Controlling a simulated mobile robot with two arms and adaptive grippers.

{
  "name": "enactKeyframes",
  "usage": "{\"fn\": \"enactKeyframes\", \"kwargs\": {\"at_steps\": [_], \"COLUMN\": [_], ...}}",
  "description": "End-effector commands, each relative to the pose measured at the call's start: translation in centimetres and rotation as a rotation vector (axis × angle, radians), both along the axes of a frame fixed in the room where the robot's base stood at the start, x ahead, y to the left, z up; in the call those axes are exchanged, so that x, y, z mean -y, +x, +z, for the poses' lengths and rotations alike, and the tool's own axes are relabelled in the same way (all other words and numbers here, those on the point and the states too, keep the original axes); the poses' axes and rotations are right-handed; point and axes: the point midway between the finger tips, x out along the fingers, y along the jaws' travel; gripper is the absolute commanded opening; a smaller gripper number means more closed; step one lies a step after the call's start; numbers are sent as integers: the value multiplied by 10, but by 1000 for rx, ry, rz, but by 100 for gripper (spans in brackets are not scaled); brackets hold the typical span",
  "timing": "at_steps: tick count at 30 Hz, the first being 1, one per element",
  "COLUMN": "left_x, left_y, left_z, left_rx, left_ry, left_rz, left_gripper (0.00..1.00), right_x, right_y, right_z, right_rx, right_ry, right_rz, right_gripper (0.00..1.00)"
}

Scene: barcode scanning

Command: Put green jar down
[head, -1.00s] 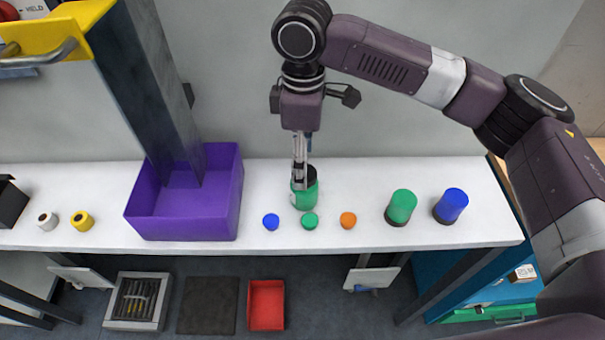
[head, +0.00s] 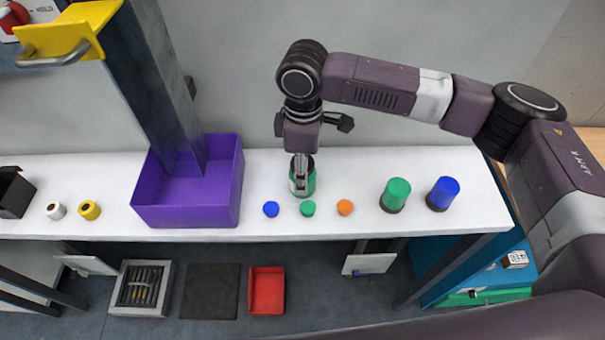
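The green jar (head: 309,184) has a dark top and appears to stand upright on the white table, left of the middle of my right arm's reach. My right gripper (head: 301,183) points straight down at it, with a finger across the jar's front and top. The gripper is seen edge-on, so the gap between its fingers and its grip on the jar cannot be made out. Another green jar (head: 396,194) with a dark lower rim stands further right. My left gripper is out of view.
A blue jar (head: 443,192) stands at the right. Blue (head: 271,209), green (head: 308,209) and orange (head: 345,207) caps lie in front of the jar. A purple bin (head: 188,211) stands left, then yellow (head: 89,210) and white (head: 56,211) rolls. The table's front edge is close.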

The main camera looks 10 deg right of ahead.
Motion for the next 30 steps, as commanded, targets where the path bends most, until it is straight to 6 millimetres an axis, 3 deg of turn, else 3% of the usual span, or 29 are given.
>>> {"fn": "enactKeyframes", "kwargs": {"at_steps": [1,8,19,26,30], "left_x": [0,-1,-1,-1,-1], "left_y": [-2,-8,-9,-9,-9], "left_z": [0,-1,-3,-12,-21], "left_rx": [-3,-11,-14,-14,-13], "left_ry": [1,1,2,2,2], "left_rz": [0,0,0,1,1], "left_gripper": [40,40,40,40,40], "right_x": [0,0,0,-1,-1], "right_y": [0,0,1,2,2], "right_z": [0,1,9,46,86], "right_rx": [0,1,2,6,7], "right_ry": [0,1,1,3,4], "right_rz": [0,0,0,0,1], "right_gripper": [34,8,8,8,8]}}
